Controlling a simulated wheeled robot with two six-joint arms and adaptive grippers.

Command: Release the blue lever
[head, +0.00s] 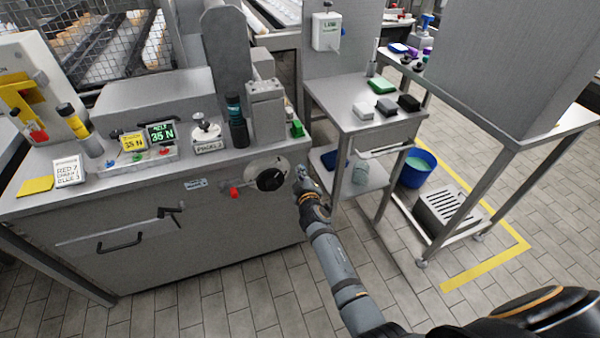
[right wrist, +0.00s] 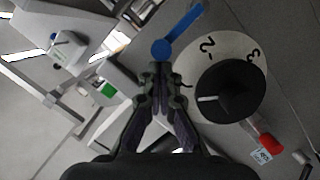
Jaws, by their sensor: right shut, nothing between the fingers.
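The blue lever (right wrist: 183,30) shows in the right wrist view as a flat bar with a round end, beside a white dial plate with a black knob (right wrist: 231,91). My right gripper (right wrist: 160,70) is shut and empty, with its fingertips right by the lever's round end. I cannot tell whether they touch. In the head view my right gripper (head: 304,184) is at the right end of the grey machine's front, just right of the dial (head: 268,178). I cannot make out the blue lever there. My left gripper is not in view.
A red lever (right wrist: 264,143) is on the dial's other side; it also shows in the head view (head: 235,192). The grey machine (head: 130,245) fills the left. A steel side table (head: 345,118) stands close on the right. Open tiled floor lies in front.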

